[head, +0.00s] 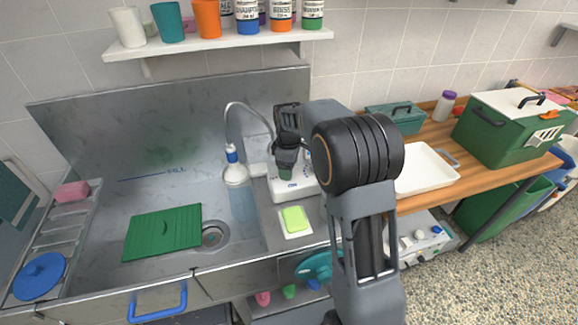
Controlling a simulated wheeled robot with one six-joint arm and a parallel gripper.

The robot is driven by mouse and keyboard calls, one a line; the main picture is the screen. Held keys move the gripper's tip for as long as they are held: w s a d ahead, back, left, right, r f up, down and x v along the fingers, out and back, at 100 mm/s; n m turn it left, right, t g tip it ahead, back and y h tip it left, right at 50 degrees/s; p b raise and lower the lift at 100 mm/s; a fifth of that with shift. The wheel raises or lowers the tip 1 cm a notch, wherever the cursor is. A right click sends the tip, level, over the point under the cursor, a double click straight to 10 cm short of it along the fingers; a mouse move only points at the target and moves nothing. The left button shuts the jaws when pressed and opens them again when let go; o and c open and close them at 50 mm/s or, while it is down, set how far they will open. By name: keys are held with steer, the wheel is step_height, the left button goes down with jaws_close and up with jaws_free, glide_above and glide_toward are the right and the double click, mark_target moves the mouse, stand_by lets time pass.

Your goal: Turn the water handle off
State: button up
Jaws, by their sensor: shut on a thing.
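A thin grey curved tap (240,104) rises behind the sink's right side, and its arc runs right towards my gripper. My gripper (287,163) is in front of the wall, above a white box with blue marks (283,192) on the counter. It points down and looks shut on a small dark green thing between its fingers. Whether this is the water handle I cannot tell, as my gripper and wrist cover that area. A pale blue translucent patch (243,203) shows in the sink below the tap; I cannot tell whether it is running water.
The sink holds a green board (160,232) beside a drain (213,236). A green sponge (295,219) lies on the counter. A shelf (215,44) with cups and bottles hangs above. A white tray (425,172) sits right.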

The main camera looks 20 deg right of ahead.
steer(key=c, duration=0.3)
steer(key=shift+m, duration=0.3)
steer(key=m, duration=0.5)
steer(key=shift+m, duration=0.4)
steer(key=m, duration=0.5)
steer(key=shift+m, duration=0.4)
steer(key=o, duration=0.9)
